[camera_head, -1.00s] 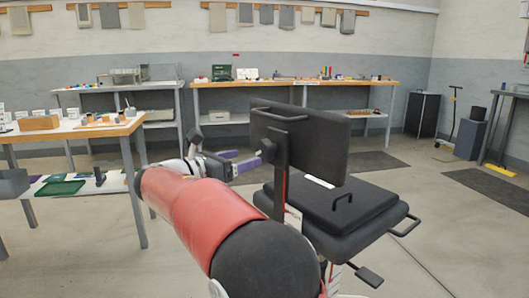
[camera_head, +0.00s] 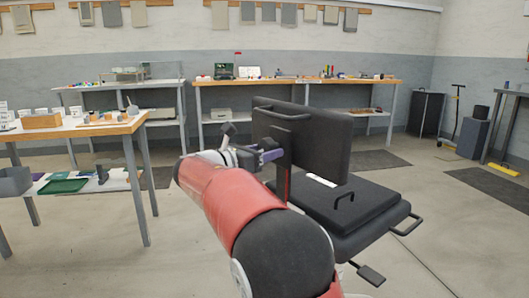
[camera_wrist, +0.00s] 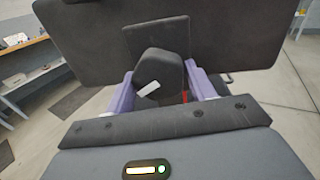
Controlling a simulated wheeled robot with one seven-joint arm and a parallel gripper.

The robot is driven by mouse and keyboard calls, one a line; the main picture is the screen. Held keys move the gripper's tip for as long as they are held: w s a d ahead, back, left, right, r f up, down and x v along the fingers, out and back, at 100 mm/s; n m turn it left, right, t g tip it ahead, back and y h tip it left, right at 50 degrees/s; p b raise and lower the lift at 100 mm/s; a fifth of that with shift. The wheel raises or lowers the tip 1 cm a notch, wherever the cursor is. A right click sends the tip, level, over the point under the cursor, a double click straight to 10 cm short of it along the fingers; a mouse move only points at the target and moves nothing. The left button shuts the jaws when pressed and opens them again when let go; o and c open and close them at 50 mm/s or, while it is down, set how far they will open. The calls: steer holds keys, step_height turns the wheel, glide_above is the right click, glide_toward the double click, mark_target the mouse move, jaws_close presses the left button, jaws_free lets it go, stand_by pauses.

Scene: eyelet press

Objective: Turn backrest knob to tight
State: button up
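The backrest knob (camera_wrist: 163,66) is black with a white mark slanting up to the right; it sits on the back of the black backrest (camera_wrist: 235,30). The backrest (camera_head: 325,140) stands upright on the seat in the head view. My gripper (camera_wrist: 160,73) has its purple fingers on either side of the knob, spread about its width. I cannot tell whether the fingers touch it. In the head view, my gripper (camera_head: 271,154) is at the backrest's upright bracket (camera_head: 283,165), and the knob is mostly hidden there.
The black seat (camera_head: 375,205) with its side handle extends to the right below the backrest. A wooden-topped table (camera_head: 75,128) with small items stands on the left. Benches (camera_head: 300,82) line the back wall. The floor around the chair is clear.

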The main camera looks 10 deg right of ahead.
steer(key=c, duration=0.5)
steer(key=shift+o, duration=0.2)
steer(key=m+b, duration=0.2)
steer(key=m, duration=0.4)
steer(key=shift+w+f+b, duration=0.1)
steer(key=shift+f+b, duration=0.05)
steer(key=shift+b, duration=0.25)
steer(key=m+h+b, duration=0.1)
steer(key=m+b, duration=0.2)
steer(key=m, duration=0.3)
steer(key=shift+w+a+m, duration=0.1)
steer(key=shift+a+m, duration=0.05)
steer(key=shift+m, duration=0.15)
steer(key=m+b, duration=0.2)
steer(key=m, duration=0.1)
steer(key=m+b, duration=0.2)
steer(key=m, duration=0.2)
steer(key=shift+g+h, duration=0.3)
steer(key=m, duration=0.1)
steer(key=m+b, duration=0.1)
steer(key=m, duration=0.1)
steer(key=m+b, duration=0.1)
steer(key=m, duration=0.1)
steer(key=shift+r+g, duration=0.3)
steer(key=shift+g, duration=0.1)
steer(key=shift+m, duration=0.4)
steer(key=o, duration=1)
steer(key=shift+c, duration=0.2)
